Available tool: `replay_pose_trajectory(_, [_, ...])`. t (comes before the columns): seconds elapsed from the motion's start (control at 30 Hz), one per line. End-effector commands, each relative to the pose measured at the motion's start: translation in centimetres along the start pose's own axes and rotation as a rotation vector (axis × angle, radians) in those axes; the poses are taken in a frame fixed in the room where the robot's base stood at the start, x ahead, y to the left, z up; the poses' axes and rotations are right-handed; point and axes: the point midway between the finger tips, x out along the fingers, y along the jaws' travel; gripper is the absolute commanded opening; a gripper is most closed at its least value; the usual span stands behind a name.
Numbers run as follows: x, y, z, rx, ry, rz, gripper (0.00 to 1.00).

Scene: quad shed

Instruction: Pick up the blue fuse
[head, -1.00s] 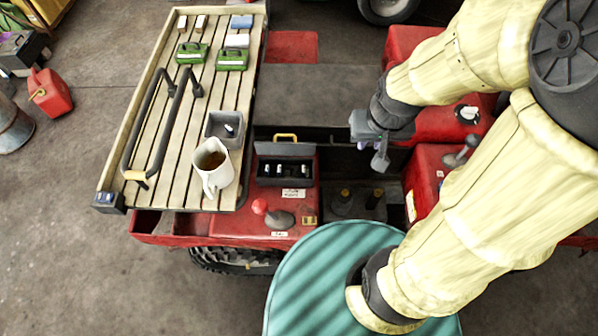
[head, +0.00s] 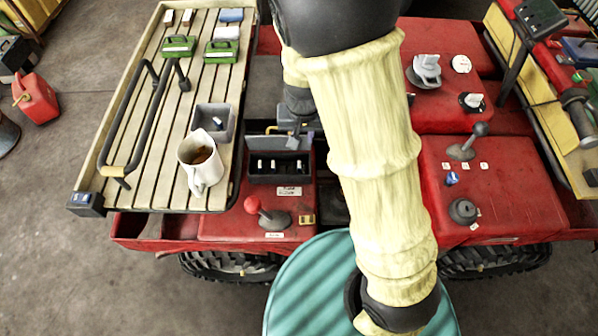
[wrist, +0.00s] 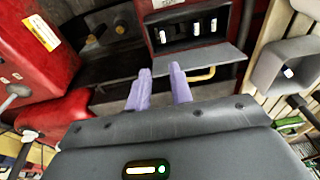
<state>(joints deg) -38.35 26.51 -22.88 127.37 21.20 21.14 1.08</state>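No fuse in view is plainly blue. The open grey fuse box (head: 280,178) holds several small pale fuses, which look white; the wrist view also shows the fuse box (wrist: 190,45). A small blue piece (head: 452,179) stands on the red panel to the right; I cannot tell what it is. My gripper (wrist: 161,70) has two purple fingers, apart with nothing between them. They point toward the box's lid and yellow handle. In the head view, my gripper is by the back of the box, partly hidden by my arm.
A grey tray (head: 231,130) with a small white piece stands on the slatted rack (head: 150,95), beside a white mug (head: 204,168). Green cases and small blocks lie farther back.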

Motion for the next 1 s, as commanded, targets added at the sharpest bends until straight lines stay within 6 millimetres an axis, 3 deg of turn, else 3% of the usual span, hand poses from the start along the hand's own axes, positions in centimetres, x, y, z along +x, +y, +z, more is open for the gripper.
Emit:
replay_pose_trajectory(0.1, [1.0, -0.9, -0.2, -0.004, 0.004, 0.007, 0.22])
replay_pose_trajectory(0.4, [0.9, -0.9, -0.2, -0.002, 0.004, 0.008, 0.22])
replay_pose_trajectory(0.53, [1.8, -0.8, -0.2, -0.001, 0.001, 0.009, 0.22])
replay_pose_trajectory(1.0, [9.7, -0.7, -0.2, 0.000, 0.000, 0.010, 0.22])
